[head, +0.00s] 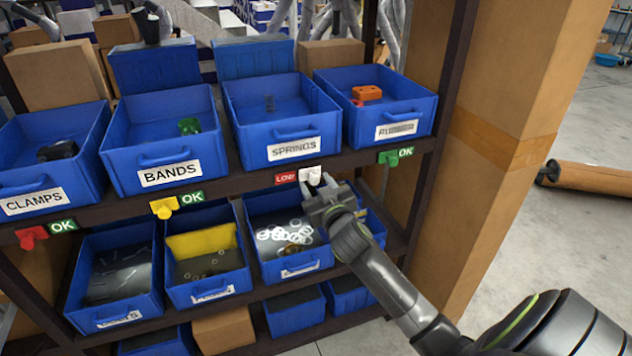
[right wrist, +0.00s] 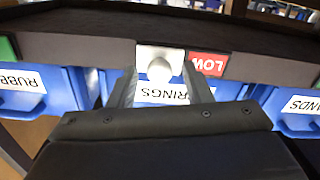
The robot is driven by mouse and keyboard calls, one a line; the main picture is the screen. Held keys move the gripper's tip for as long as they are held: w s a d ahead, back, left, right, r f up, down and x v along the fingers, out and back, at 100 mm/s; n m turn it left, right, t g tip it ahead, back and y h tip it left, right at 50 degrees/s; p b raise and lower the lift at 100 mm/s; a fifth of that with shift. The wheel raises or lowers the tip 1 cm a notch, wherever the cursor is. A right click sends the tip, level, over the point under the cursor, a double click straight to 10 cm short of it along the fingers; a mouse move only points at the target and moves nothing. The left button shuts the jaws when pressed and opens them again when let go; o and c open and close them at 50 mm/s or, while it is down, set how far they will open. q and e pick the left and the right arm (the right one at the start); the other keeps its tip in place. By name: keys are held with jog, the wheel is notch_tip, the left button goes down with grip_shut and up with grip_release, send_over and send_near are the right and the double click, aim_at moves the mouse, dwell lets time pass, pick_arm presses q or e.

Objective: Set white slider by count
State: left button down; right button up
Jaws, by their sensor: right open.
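The white slider (head: 310,176) sits on the shelf edge under the SPRINGS bin (head: 296,151), just right of a red LOW sign (head: 286,178). The SPRINGS bin is nearly empty, with one small grey coil visible. My right gripper (head: 320,190) is open, with its fingertips at the slider. In the right wrist view, which is upside down, the slider's white knob (right wrist: 160,69) lies between the two fingers (right wrist: 160,88). I cannot tell whether the fingers touch it. My left gripper is not in view.
Nearby are a red slider (head: 32,237), a yellow slider (head: 163,207) and a green slider (head: 388,158), each beside a green OK sign. A lower shelf bin of white rings (head: 293,271) is below my right gripper. A shelf post (head: 445,110) stands to the right.

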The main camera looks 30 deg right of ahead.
jog(key=shift+w+d, duration=0.1)
jog(key=shift+w, duration=0.3)
grip_shut()
